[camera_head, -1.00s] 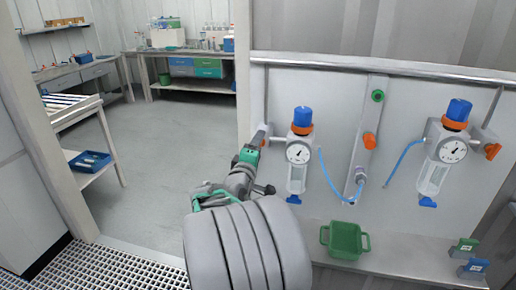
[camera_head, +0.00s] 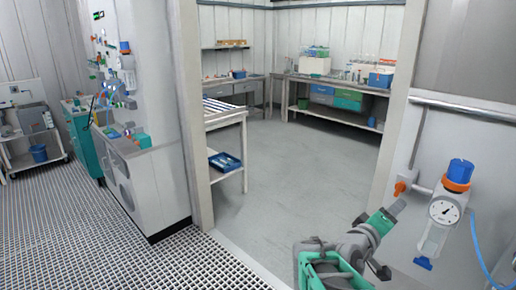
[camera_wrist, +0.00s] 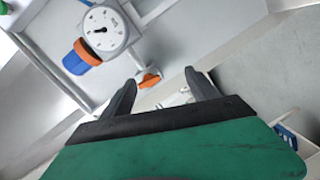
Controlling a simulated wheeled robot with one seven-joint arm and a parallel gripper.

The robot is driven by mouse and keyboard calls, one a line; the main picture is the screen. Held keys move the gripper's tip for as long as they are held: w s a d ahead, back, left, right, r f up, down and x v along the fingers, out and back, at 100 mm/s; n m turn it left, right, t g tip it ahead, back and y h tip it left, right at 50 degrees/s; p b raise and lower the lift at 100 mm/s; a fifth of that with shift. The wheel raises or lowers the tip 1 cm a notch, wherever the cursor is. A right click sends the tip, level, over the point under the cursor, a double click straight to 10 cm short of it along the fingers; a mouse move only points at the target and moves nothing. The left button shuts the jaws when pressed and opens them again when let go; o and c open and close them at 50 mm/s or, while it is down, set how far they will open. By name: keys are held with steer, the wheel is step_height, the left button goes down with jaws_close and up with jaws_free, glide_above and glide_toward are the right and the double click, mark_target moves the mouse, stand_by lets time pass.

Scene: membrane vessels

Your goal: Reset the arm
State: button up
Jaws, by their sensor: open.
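My gripper (camera_head: 392,214) is at the lower right of the head view, left of a wall-mounted vessel with a blue cap, an orange ring and a round gauge (camera_head: 444,211). In the wrist view my gripper (camera_wrist: 160,92) shows two dark fingers spread apart with nothing between them. The vessel's gauge (camera_wrist: 104,30) is beyond the fingers at the upper left, tilted in that view. An orange valve handle (camera_wrist: 150,80) appears past the fingertips, apart from them as far as I can tell.
A doorway with a white post (camera_head: 186,120) opens onto grey floor (camera_head: 290,190). A side table holds a blue tray (camera_head: 225,162). A workbench (camera_head: 345,85) stands at the back. Grated floor (camera_head: 90,240) lies at the left, beside a cabinet with more fittings (camera_head: 140,180).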

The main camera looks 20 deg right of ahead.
steer(key=s+a+f+m+g+y, duration=0.1)
steer(key=a+f+m+y, duration=0.15)
steer(key=f, duration=0.45)
steer(key=s+a+f+m+g+y, duration=0.1)
steer(key=a+f+m+y, duration=0.15)
steer(key=f, duration=0.35)
steer(key=s+a+f+g+y, duration=0.2)
steer(key=a+f+y, duration=0.5)
steer(key=a, duration=0.6)
steer(key=w+a+r+n+y+p, duration=0.1)
steer(key=a+r, duration=0.3)
steer(key=a, duration=0.6)
steer(key=w+a+r+n+t+y+p, duration=0.1)
steer(key=a+r+n, duration=0.3)
steer(key=a, duration=0.6)
steer(key=shift+a+r+t+y, duration=0.3)
steer(key=shift+r+y, duration=0.2)
steer(key=shift+y, duration=0.3)
